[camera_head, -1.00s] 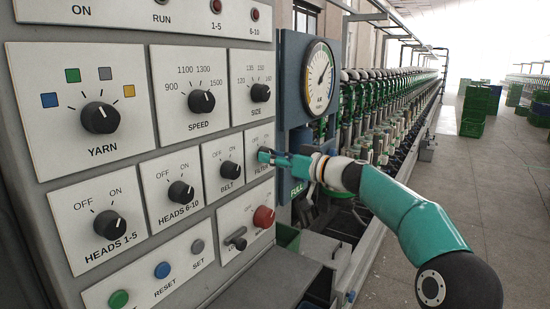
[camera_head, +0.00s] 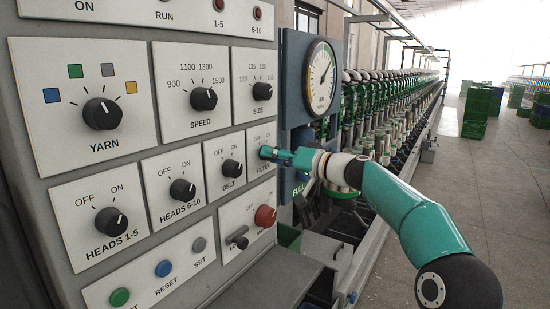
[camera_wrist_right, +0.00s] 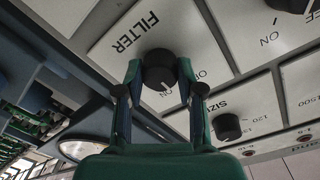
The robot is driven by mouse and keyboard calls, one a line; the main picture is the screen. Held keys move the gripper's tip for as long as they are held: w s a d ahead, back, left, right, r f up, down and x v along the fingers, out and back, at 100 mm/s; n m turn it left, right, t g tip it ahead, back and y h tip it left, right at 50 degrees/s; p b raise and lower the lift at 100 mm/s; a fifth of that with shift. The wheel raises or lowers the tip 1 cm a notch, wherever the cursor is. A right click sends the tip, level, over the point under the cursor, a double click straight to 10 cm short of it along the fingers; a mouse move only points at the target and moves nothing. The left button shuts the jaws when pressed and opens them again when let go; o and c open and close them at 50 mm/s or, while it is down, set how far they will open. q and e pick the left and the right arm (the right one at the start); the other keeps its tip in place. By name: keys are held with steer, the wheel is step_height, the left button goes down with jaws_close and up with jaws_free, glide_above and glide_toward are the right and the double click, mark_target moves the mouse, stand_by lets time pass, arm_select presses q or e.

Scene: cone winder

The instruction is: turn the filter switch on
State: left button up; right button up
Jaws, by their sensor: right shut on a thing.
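The filter switch is a black round knob (camera_wrist_right: 159,70) on a white plate lettered FILTER, seen upside down in the right wrist view. My right gripper (camera_wrist_right: 160,80) has its two fingers on either side of this knob and is shut on it. The knob's white mark points toward the ON lettering beside it. In the head view the right gripper (camera_head: 267,153) reaches the filter plate (camera_head: 262,137) from the right and hides the knob. My left gripper is in neither view.
The BELT knob (camera_head: 231,168) is just left of the filter plate, and the SIZE knob (camera_head: 262,91) is above. A red knob (camera_head: 265,216) and a small lever (camera_head: 237,238) are below. A pressure gauge (camera_head: 320,78) stands to the right.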

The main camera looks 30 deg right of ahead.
steer(key=shift+d+r+m+p, duration=0.15)
steer(key=shift+m+p, duration=0.45)
steer(key=shift+m, duration=2.5)
steer(key=o, duration=1.2)
steer(key=shift+d, duration=0.1)
steer(key=shift+c, duration=0.2)
steer(key=shift+s, duration=0.1)
steer(key=v, duration=1.1)
steer(key=shift+s+d, duration=0.15)
steer(key=shift+s, duration=0.15)
